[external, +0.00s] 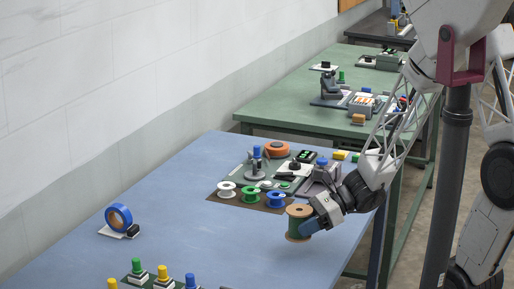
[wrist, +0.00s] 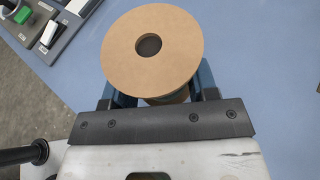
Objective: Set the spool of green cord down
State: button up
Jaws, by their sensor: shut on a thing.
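The spool of green cord (external: 298,224) has tan round end discs and a green winding between them. My gripper (external: 309,226) is shut on it from the right, near the right edge of the blue table (external: 190,195). In the wrist view the spool's tan top disc (wrist: 118,45) faces the camera, with a dark centre hole. The blue fingers (wrist: 160,92) sit on both sides below the disc, and the cord is mostly hidden. The spool looks upright. I cannot tell whether its base touches the table.
White (external: 227,189), green (external: 250,195) and blue (external: 276,199) spools stand on a brown mat behind mine. A blue tape roll (external: 119,217) stands at left. Coloured pegs (external: 139,266) are at the front. The middle of the table is clear.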

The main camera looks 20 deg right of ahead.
send_over(256, 235)
jog(key=shift+s+a+f, duration=0.1)
jog(key=shift+f, duration=0.65)
jog(key=shift+f, duration=1.75)
jog(key=shift+f, duration=0.1)
jog(key=o, duration=1)
jog(key=shift+c, duration=0.2)
jog(key=shift+v, duration=6.1)
